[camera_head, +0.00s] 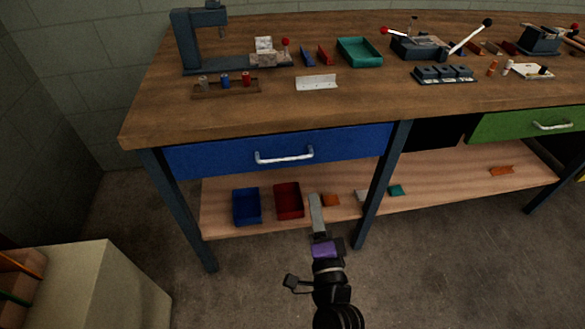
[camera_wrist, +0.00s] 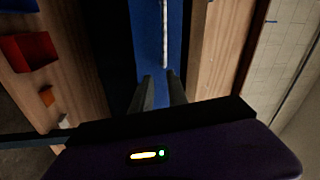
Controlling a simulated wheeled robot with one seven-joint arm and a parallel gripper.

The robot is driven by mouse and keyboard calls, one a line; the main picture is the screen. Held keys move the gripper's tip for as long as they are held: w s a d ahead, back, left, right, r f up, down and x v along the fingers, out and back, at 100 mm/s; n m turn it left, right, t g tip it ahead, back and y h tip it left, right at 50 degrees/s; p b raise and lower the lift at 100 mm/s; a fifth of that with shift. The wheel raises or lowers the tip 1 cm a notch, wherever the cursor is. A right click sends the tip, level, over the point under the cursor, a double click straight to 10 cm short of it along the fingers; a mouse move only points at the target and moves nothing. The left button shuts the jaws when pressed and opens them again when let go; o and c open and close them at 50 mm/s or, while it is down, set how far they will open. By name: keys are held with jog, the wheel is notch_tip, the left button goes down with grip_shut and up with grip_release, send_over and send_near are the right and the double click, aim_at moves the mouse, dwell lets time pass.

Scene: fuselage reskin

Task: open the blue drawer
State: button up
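The blue drawer (camera_head: 220,156) is under the left part of the workbench top and looks shut. Its light metal bar handle (camera_head: 284,156) runs level across the front. My gripper (camera_head: 314,197) is below the handle and slightly right of it, apart from it. In the wrist view the blue front (camera_wrist: 146,35) fills the middle, and the handle (camera_wrist: 164,35) lies beyond the fingertips. My gripper (camera_wrist: 160,77) shows two dark fingers with an empty gap between them. The exact distance from fingertips to handle is hard to tell.
The lower shelf holds a blue bin (camera_head: 246,207) and a red bin (camera_head: 288,201). Bench legs (camera_head: 381,185) flank the drawer. A green drawer (camera_head: 497,126) is at right. Tools and trays stand on the benchtop (camera_head: 350,112). A pale cabinet (camera_head: 105,285) stands front left. The floor before the drawer is clear.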

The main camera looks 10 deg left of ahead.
jog(key=m+b, duration=0.1)
jog(key=m, duration=0.1)
send_near(287, 160)
jog(key=w, duration=0.3)
jog(key=shift+y, duration=0.3)
jog(key=shift+a+b+x, duration=0.1)
jog(key=shift+b+x, duration=0.45)
jog(key=shift+x, duration=1.35)
jog(key=shift+a+b+x, duration=0.15)
jog(key=shift+b+x, duration=0.35)
jog(key=shift+x, duration=1.4)
grip_shut()
